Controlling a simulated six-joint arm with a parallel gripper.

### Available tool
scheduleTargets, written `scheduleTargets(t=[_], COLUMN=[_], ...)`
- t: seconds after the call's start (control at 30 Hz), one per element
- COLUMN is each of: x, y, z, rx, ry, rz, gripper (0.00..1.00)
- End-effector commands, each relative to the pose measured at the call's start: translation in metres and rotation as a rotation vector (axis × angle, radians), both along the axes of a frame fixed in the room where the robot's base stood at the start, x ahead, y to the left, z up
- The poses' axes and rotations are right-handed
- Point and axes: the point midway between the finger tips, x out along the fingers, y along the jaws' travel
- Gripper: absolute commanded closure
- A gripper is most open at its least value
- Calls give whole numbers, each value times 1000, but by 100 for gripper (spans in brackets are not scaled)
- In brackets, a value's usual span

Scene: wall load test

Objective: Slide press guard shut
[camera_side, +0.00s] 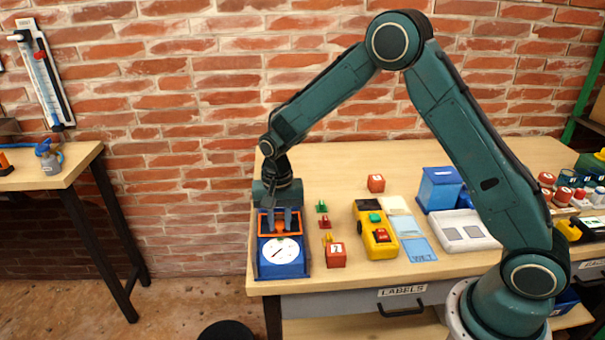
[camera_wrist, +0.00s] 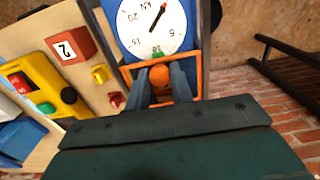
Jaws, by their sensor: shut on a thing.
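The blue press (camera_side: 262,268) stands at the left front end of the bench, with a round white dial (camera_side: 279,251) facing up. Its orange guard frame (camera_side: 301,228) sits behind the dial, away from the front edge. In the wrist view the dial (camera_wrist: 152,22) lies just beyond the guard's bar (camera_wrist: 196,60). My gripper (camera_side: 280,222) comes down from above over the guard. Its two grey fingers (camera_wrist: 160,84) are shut around a round orange knob (camera_wrist: 160,74) on the guard. The space below the guard is mostly hidden by my fingers and wrist.
A red numbered block (camera_side: 336,255) and small green and red pieces (camera_side: 323,207) stand close right of the press. Farther right are a yellow box (camera_side: 377,236), blue card (camera_side: 418,250) and blue bin (camera_side: 440,190). The bench behind the press is clear.

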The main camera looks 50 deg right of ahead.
Motion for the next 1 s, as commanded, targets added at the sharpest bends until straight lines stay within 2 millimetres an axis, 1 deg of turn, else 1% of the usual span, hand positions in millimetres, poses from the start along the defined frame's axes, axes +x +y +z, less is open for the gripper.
scheduleTargets(t=[0.33,0.7,0.73,0.8,0.83,1.0], x=[7,9,9,8,8,7], y=[-5,-7,-7,-7,-7,-7], z=[1,1,1,1,1,1], rx=[1,1,1,1,1,1], ry=[-6,-6,-6,-6,-5,-4], rz=[1,1,1,1,1,1], gripper=[97,97,75,61,58,58])
